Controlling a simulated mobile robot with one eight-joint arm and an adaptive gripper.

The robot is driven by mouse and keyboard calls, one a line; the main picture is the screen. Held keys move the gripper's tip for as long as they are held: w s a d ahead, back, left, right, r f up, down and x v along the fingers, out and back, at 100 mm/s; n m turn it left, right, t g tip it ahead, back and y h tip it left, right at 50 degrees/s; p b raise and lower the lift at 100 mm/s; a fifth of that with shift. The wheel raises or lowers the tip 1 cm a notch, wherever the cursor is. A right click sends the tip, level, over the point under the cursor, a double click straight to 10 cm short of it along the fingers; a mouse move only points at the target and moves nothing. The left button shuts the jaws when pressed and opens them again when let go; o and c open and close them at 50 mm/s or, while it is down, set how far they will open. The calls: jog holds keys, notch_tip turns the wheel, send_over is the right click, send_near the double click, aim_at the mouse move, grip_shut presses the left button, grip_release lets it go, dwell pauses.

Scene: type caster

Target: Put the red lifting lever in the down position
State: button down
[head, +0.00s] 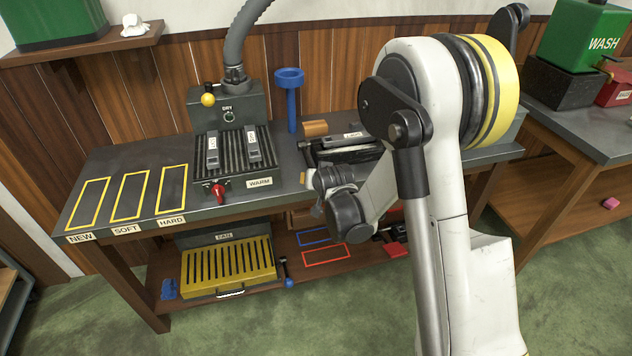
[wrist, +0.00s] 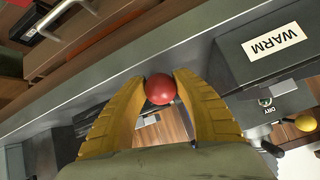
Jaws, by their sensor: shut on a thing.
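The red lever's round knob (wrist: 160,89) shows in the wrist view between the two yellow fingers of my gripper (wrist: 161,82). The fingers press on it from both sides. The lever's shaft is hidden, so its angle cannot be told. In the head view my gripper's fingers cannot be made out. My wrist (head: 345,205) is at the front edge of the bench, just right of the warming unit. My arm hides the held knob and part of the machine (head: 350,153) behind it.
The warming unit (head: 231,155) has its own red knob (head: 218,190) in front. A drying unit (head: 228,107) and a blue stand (head: 290,98) are behind. The bench (head: 108,158) is clear at left apart from marked outlines. A yellow slotted box (head: 228,268) is on the lower shelf.

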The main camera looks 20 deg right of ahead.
jog(key=shift+s+f, duration=0.15)
jog(key=shift+f, duration=0.05)
jog(key=c, duration=0.9)
grip_release()
jog(key=shift+c, duration=0.2)
jog(key=shift+r, duration=0.1)
jog(key=v, duration=1.1)
jog(key=shift+s+r, duration=0.3)
jog(key=shift+r, duration=0.05)
jog(key=s+r+n+g, duration=0.1)
jog(key=s+r, duration=0.3)
jog(key=s, duration=0.8)
jog(key=s+r+n+g, duration=0.2)
jog(key=s+r, duration=0.3)
jog(key=s, duration=0.7)
jog(key=shift+s+d, duration=0.15)
jog(key=shift+s, duration=0.15)
